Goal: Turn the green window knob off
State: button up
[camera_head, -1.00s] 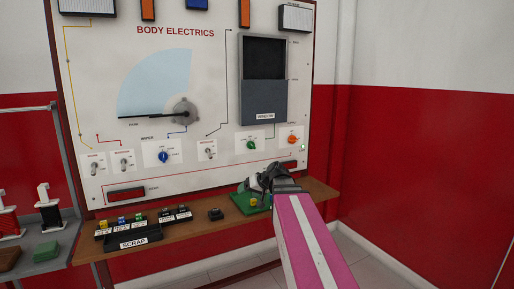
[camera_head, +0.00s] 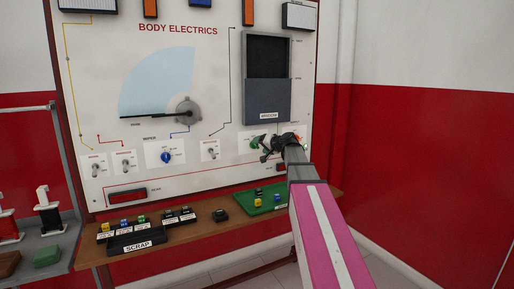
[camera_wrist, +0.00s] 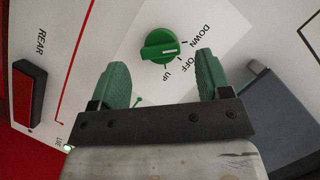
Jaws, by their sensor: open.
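The green window knob (camera_wrist: 160,46) sits on a white plate on the panel, with the labels DOWN, OFF and UP beside it in the wrist view. In the head view the knob (camera_head: 255,144) is partly covered by my gripper (camera_head: 268,147). In the wrist view my gripper (camera_wrist: 165,78) is open and empty. Its two green fingers are spread to either side below the knob, apart from it.
The grey window unit (camera_head: 267,85) is above the knob. A red rear lamp (camera_wrist: 29,93) is on the panel. A wooden shelf (camera_head: 190,234) below holds a green board (camera_head: 268,207), small coloured blocks and a scrap tray (camera_head: 136,242). A blue wiper knob (camera_head: 166,157) is to the left.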

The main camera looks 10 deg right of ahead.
aim_at(257, 146)
jog(key=shift+x, duration=1.8)
jog(key=c, duration=0.9)
jog(key=m+y, duration=0.2)
jog(key=m, duration=0.1)
jog(key=shift+m+t, duration=0.3)
jog(key=shift+f+m+t+y, duration=0.1)
jog(key=shift+m+t+y, duration=0.4)
jog(key=shift+m, duration=1.2)
